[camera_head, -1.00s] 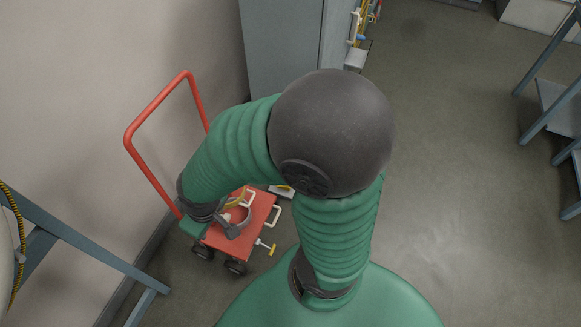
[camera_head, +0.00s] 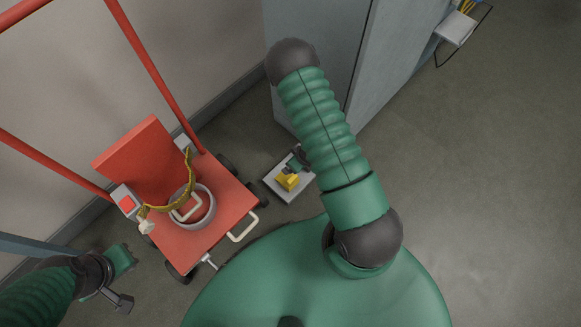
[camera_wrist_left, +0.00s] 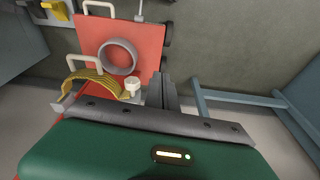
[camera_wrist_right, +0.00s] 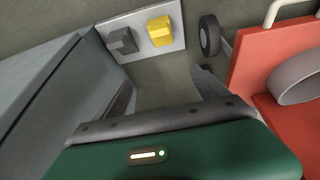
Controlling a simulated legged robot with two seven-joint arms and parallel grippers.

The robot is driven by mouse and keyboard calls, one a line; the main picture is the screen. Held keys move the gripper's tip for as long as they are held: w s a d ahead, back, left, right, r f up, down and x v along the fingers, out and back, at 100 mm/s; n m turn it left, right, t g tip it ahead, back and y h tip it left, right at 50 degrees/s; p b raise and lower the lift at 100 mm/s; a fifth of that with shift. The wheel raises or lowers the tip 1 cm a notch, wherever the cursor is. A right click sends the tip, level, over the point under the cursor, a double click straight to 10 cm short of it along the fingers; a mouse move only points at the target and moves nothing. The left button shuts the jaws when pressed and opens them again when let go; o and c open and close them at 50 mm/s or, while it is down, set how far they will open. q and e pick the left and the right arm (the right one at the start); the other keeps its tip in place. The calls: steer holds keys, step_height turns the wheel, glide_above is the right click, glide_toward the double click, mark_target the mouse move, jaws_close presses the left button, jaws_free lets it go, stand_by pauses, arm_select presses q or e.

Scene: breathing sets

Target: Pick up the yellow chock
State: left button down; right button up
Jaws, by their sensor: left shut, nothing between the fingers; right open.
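The yellow chock (camera_head: 288,182) sits on a light grey plate (camera_head: 284,196) low beside the red trolley. In the right wrist view the yellow chock (camera_wrist_right: 160,31) stands next to a dark grey chock (camera_wrist_right: 122,41). My right gripper (camera_wrist_right: 163,90) is open and empty, its fingers pointing toward the plate and still apart from the chock. In the head view my right arm partly covers the plate's far side. My left gripper (camera_head: 122,300) is shut and empty, left of the trolley. The yellow chock also shows at the left wrist view's top edge (camera_wrist_left: 51,12).
The red trolley (camera_head: 228,208) carries a grey ring (camera_head: 206,214) and a yellow strap (camera_head: 188,168). A trolley wheel (camera_wrist_right: 210,35) is close to the plate. A grey cabinet (camera_head: 375,70) stands behind. Open floor (camera_head: 490,190) lies to the right.

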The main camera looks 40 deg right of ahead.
steer(key=shift+y, duration=0.4)
steer(key=f+b, duration=0.3)
steer(key=f, duration=0.3)
steer(key=f+b, duration=0.2)
steer(key=f, duration=0.5)
steer(key=f+b, duration=0.3)
steer(key=f, duration=0.3)
steer(key=shift+w+a+f+b, duration=0.15)
steer(key=shift+w+a+b, duration=0.15)
steer(key=shift+w+a, duration=0.1)
steer(key=shift+w+a+f+b, duration=0.1)
steer(key=shift+w+f+b, duration=0.2)
steer(key=shift+f+b, duration=0.1)
steer(key=b+x, duration=0.4)
steer(key=x, duration=0.1)
steer(key=shift+d+b, duration=0.35)
steer(key=shift+d, duration=0.05)
arm_select(q)
steer(key=s+x, duration=0.1)
steer(key=x, duration=0.7)
steer(key=s+x, duration=0.2)
steer(key=x, duration=0.6)
steer(key=shift+s+a+f, duration=0.35)
steer(key=shift+a+f, duration=0.05)
steer(key=shift+f, duration=0.15)
arm_select(e)
steer(key=shift+w+r, duration=0.1)
steer(key=shift+r, duration=0.1)
steer(key=shift+c, duration=0.6)
steer(key=c, duration=1.7)
